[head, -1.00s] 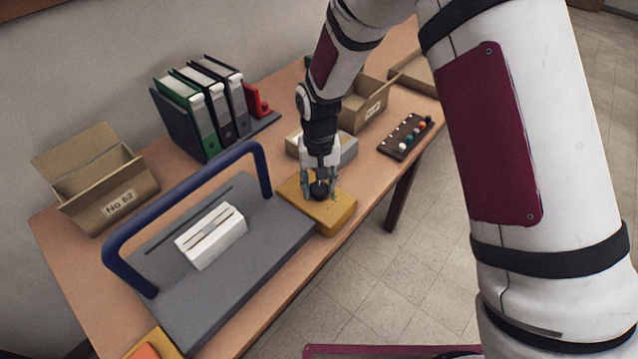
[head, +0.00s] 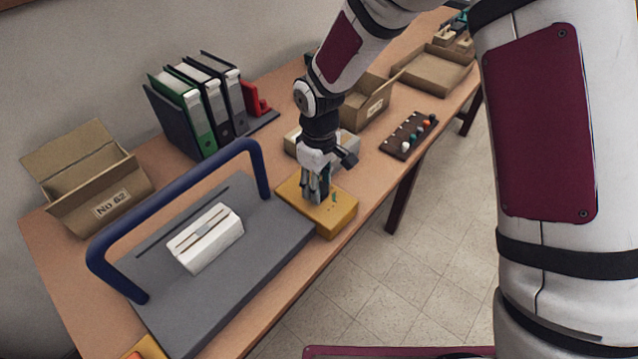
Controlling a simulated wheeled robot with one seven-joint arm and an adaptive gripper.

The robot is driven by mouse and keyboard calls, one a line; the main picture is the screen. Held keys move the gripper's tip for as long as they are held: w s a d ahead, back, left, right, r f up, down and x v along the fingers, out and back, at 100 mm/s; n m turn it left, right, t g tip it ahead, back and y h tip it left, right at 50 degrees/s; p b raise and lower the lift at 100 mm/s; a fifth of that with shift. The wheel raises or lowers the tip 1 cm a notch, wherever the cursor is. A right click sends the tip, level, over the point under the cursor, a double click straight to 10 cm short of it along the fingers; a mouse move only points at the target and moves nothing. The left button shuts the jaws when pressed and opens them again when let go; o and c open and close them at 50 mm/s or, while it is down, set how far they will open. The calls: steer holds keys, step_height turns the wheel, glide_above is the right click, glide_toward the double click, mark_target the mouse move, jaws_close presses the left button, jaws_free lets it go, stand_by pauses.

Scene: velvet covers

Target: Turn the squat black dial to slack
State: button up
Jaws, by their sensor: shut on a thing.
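The yellow box (head: 340,219) lies on the desk at the right end of the grey plate, with small green and dark marks on its top. My gripper (head: 316,196) points down over this box, and its fingers are shut on the black dial on top. The fingers and wrist hide nearly all of the dial, so its pointer and setting cannot be read.
The grey plate (head: 190,312) with a blue handle (head: 175,195) and white block (head: 205,240) is at left. A grey box (head: 348,144) stands behind my gripper. A pegged board (head: 402,143), cartons (head: 98,198) and binders (head: 200,105) stand around; floor is open at right.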

steer(key=shift+n, duration=0.6)
steer(key=o, duration=1.2)
steer(key=shift+c, duration=0.2)
step_height(320, 180, up, 12)
